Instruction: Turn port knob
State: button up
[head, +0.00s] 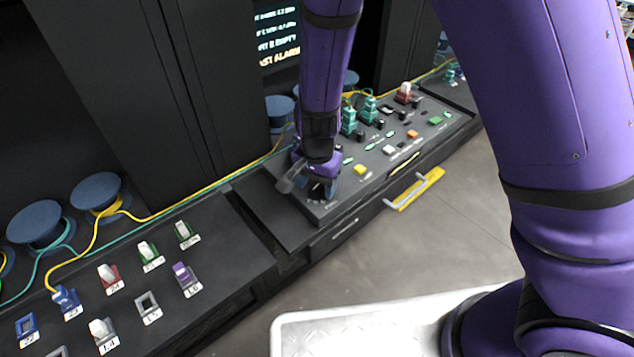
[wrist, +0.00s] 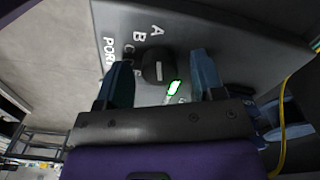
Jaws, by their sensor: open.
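The port knob (wrist: 157,68) is a round black knob with a short white mark, on a grey panel face in the wrist view. The letters A, B and C and the word PORT are printed beside it. My gripper (wrist: 161,60) is open, with one blue finger on each side of the knob. I cannot tell whether either finger touches it. In the head view my gripper (head: 319,188) is over the near left end of the console (head: 345,208), and it hides the knob there.
A lit green indicator (wrist: 173,89) is close to the knob. The console carries several buttons and teal connectors (head: 369,109) to the right. A left bench (head: 225,235) holds labelled ports. Yellow and teal cables run behind.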

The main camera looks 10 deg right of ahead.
jog(key=c, duration=0.9)
jog(key=shift+n, duration=2.8)
jog(key=o, duration=0.9)
